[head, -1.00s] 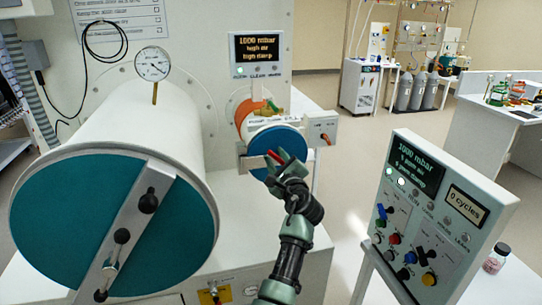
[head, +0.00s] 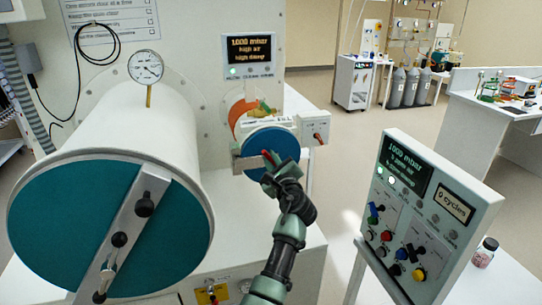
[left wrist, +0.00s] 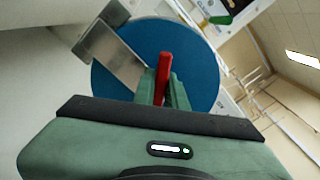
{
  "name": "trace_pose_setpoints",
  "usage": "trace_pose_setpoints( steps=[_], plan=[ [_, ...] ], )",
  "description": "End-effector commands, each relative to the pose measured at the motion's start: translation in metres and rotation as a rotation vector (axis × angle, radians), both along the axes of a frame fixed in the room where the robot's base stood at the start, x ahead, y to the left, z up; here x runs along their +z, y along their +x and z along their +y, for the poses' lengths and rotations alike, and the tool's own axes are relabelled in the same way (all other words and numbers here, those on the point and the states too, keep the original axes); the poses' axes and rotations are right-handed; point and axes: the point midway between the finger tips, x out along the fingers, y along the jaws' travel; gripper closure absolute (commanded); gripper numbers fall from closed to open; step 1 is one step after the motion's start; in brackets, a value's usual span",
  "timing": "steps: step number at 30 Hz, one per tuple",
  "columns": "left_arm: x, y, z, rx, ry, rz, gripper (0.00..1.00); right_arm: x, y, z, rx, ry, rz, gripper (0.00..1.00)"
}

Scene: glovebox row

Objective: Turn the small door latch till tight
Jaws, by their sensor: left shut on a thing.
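The small door (head: 262,143) is a round blue disc on the front of the small antechamber, closed against its port. Its red latch handle (left wrist: 164,68) stands out from the disc in the left wrist view. My left gripper (head: 274,163) is at the door face, shut on the red latch. In the left wrist view its green fingers (left wrist: 161,90) sit around the lower part of the handle. A grey metal bar (left wrist: 118,56) crosses the disc beside it. In the head view my gripper hides much of the latch. My right gripper is not in view.
The large antechamber with a teal door (head: 60,230) and a black-knobbed bar stands at the left. A control panel (head: 425,225) stands at the right, with a small jar (head: 485,252) beside it. Open floor lies between my arm and the panel.

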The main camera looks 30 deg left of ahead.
Motion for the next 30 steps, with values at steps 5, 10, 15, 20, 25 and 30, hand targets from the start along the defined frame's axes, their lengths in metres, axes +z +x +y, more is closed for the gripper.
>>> trace_pose_setpoints(
  steps=[5, 10, 15, 20, 25, 30],
  plan=[
    [0.008, 0.0, 0.001, 0.001, 0.098, 0.113, 1.0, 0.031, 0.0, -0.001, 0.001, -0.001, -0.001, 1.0],
    [0.009, 0.001, 0.0, 0.001, 0.203, 0.234, 1.0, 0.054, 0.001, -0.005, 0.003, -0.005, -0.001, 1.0],
    [0.009, 0.002, 0.0, 0.002, 0.309, 0.357, 1.0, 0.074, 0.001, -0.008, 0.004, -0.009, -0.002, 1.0],
    [0.007, 0.003, -0.001, 0.002, 0.409, 0.472, 1.0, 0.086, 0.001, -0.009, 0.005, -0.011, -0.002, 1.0],
    [0.005, 0.003, -0.001, 0.003, 0.511, 0.592, 1.0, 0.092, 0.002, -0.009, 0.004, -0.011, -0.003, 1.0],
    [0.004, 0.004, -0.002, 0.004, 0.617, 0.714, 1.0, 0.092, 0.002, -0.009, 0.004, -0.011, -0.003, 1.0]
  ],
)
